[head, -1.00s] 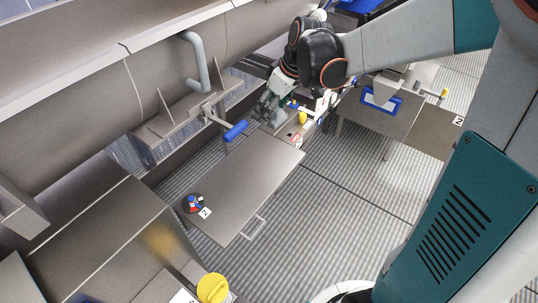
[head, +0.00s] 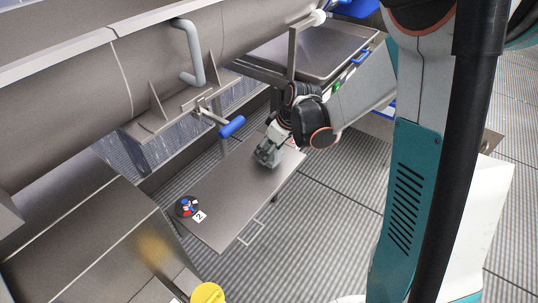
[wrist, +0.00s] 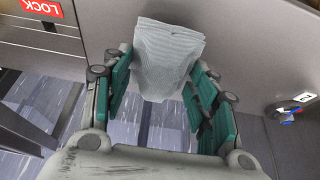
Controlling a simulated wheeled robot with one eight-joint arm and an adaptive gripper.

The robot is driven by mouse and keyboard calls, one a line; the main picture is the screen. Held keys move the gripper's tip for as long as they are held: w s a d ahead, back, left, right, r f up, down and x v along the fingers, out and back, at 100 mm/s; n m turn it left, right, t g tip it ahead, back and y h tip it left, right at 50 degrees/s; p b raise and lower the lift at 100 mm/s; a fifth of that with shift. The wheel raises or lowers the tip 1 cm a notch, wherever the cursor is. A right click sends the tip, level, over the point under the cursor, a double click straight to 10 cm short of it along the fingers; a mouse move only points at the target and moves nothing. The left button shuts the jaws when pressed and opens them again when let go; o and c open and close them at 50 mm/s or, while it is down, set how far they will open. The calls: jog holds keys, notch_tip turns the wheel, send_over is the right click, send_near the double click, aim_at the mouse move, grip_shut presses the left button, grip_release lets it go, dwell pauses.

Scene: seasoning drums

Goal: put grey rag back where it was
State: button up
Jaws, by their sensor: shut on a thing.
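The grey rag (wrist: 168,58) is a pale, ribbed, folded cloth in the wrist view. It sits between the teal finger pads of my gripper (wrist: 164,90), which is shut on it, and its upper part sticks out beyond the fingertips. In the head view my gripper (head: 266,158) is over the far part of the steel table (head: 232,205); I cannot make out the rag there. Whether the rag touches the table is not clear.
A black round holder (head: 187,206) with red and blue items stands at the table's near left corner, beside a "2" label (head: 199,216). A blue-handled lever (head: 231,127) juts from the drum toward the table. The table's middle is clear.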

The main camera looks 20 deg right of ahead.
jog(key=shift+f, duration=0.9)
jog(key=shift+f+b, duration=0.25)
jog(key=shift+b, duration=0.1)
jog(key=o, duration=0.9)
jog(key=shift+r, duration=0.1)
jog(key=shift+o, duration=0.2)
jog(key=shift+r+p, duration=0.3)
jog(key=shift+r, duration=0.05)
jog(key=p+v, duration=0.4)
jog(key=v, duration=0.7)
jog(key=shift+s+r, duration=0.2)
jog(key=shift+r, duration=0.05)
jog(key=shift+d, duration=0.15)
